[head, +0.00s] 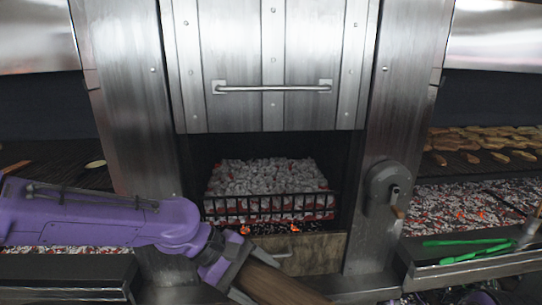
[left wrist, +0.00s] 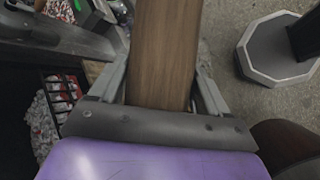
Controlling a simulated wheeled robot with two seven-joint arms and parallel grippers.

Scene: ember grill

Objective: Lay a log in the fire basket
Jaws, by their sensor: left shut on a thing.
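The fire basket (head: 265,207) stands in the central opening below the raised metal door, heaped with pale ash-coated coals and fronted by dark bars. It also shows at the left of the left wrist view (left wrist: 58,88). My left gripper (head: 240,277) is shut on a brown wooden log (head: 278,288), in front of and below the basket. In the left wrist view the log (left wrist: 163,50) lies between the two fingers and runs out of the top of the picture. The log's far end is cut off in both views. My right gripper is not clearly visible.
The metal door (head: 272,60) with a bar handle hangs above the opening. A round crank housing (head: 390,187) is on the right post. Grill beds of coals lie on both sides, with green tongs (head: 468,247) at right. A grey octagonal base (left wrist: 275,50) stands on the floor.

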